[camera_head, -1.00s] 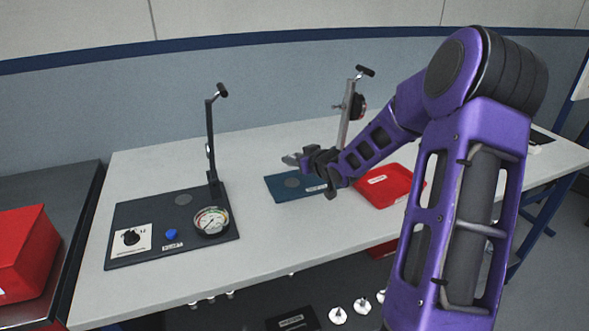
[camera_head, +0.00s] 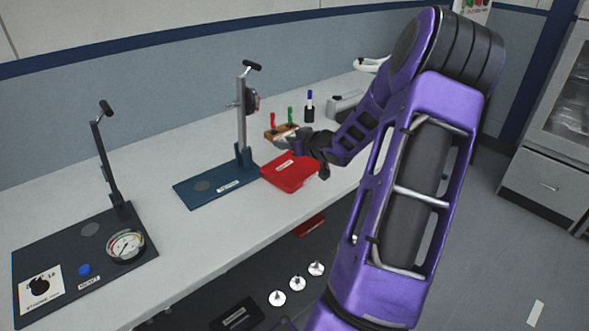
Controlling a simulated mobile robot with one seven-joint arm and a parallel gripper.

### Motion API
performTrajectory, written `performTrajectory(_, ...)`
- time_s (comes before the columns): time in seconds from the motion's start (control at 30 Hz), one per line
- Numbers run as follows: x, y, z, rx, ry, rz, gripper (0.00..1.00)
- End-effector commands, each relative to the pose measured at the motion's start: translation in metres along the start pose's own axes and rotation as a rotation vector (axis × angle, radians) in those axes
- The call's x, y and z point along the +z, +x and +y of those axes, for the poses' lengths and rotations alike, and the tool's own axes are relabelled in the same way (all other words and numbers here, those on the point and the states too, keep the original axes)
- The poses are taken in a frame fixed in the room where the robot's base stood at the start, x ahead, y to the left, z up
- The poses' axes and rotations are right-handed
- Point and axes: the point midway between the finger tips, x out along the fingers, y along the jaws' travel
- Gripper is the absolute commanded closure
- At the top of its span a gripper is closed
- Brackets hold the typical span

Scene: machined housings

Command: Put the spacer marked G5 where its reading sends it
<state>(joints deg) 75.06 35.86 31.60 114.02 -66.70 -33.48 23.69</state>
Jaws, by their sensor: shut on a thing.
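My gripper (camera_head: 290,141) is at the end of the purple arm, above the back of the red tray (camera_head: 291,181). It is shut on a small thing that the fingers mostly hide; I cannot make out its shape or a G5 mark. The dial gauge (camera_head: 126,245) sits on a dark base plate (camera_head: 60,247) with a lever post, a blue button and a knob at left. A second stand with a teal base (camera_head: 215,188) carries an upright post and a dial seen edge-on. The red tray has a white label that is too small to read.
A wooden block (camera_head: 275,133) with red and green upright items stands behind the gripper. A blue-capped marker (camera_head: 309,106) stands beyond it. Below the front edge, several white knob-like parts (camera_head: 297,283) and a black labelled tray (camera_head: 236,316) lie on a lower shelf. The bench front is clear.

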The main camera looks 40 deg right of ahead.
Motion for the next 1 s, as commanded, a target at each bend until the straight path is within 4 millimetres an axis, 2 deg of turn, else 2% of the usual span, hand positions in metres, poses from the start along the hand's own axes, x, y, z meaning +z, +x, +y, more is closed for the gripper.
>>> performTrajectory(0.1, 0.010, -0.005, 0.011, 0.012, 0.009, 0.000, 1.00)
performTrajectory(0.3, 0.047, 0.009, 0.012, 0.012, 0.011, -0.001, 1.00)
performTrajectory(0.4, 0.058, 0.014, 0.012, 0.013, 0.010, 0.000, 1.00)
performTrajectory(0.57, 0.067, 0.018, 0.012, 0.013, 0.007, 0.000, 1.00)
performTrajectory(0.8, 0.096, 0.030, 0.012, 0.013, 0.008, 0.000, 1.00)
performTrajectory(1.0, 0.096, 0.030, 0.012, 0.014, 0.006, 0.001, 1.00)
